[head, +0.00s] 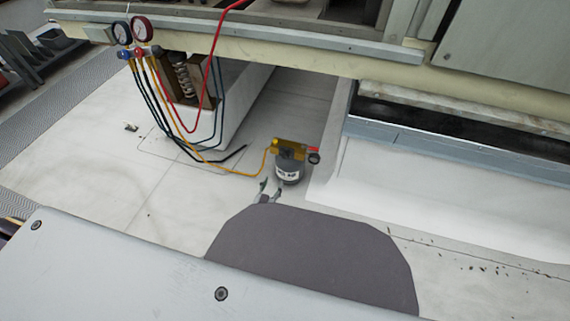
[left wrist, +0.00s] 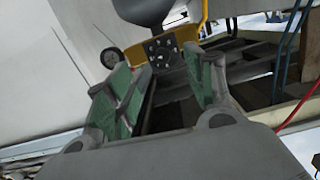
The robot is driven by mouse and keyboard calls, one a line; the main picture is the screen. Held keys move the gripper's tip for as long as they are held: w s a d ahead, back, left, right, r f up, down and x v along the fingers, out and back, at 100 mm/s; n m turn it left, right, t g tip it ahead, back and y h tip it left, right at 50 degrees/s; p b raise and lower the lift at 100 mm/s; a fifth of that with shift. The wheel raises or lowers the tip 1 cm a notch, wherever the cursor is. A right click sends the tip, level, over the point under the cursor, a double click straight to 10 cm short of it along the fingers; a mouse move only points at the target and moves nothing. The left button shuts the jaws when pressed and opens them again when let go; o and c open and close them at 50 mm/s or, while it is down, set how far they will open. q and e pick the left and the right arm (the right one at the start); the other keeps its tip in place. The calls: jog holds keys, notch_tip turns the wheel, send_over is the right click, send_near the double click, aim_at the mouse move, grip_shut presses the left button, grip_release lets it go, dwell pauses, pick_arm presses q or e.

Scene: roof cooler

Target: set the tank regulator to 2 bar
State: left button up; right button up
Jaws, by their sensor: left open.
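A small grey tank-like unit (head: 289,172) with a pale label stands on the white roof surface. A yellow part (head: 290,146) is on its top, and a small red piece (head: 312,149) and a round dark gauge (head: 314,158) sit at its right. The gauge's reading is too small to tell. My left gripper (head: 269,189) is open, just in front of the unit and apart from it. In the left wrist view its green-padded fingers (left wrist: 158,72) are spread with nothing between them. Beyond them show the yellow part (left wrist: 188,37), a grey panel (left wrist: 162,49) and the gauge (left wrist: 110,57).
A yellow hose (head: 235,173) runs from the unit to a manifold with two gauges (head: 132,32) at upper left. Red and dark hoses hang nearby. A cream beam (head: 300,58) crosses above. A white raised block (head: 240,95) stands behind. The floor left of the unit is mostly clear.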

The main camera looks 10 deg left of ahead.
pick_arm(q)
jog(key=w+b, duration=0.1)
jog(key=w+t+b, duration=0.1)
jog(key=b, duration=0.1)
jog(key=shift+d+r+t, duration=0.15)
jog(key=shift+d+t, duration=0.15)
jog(key=shift+d, duration=0.05)
pick_arm(e)
jog(key=shift+s+a+r+y, duration=0.2)
jog(key=shift+r+y, duration=0.1)
jog(key=shift+r, duration=0.3)
pick_arm(q)
jog(key=shift+w, duration=0.1)
pick_arm(e)
jog(key=shift+r, duration=0.1)
pick_arm(q)
jog(key=shift+r, duration=0.1)
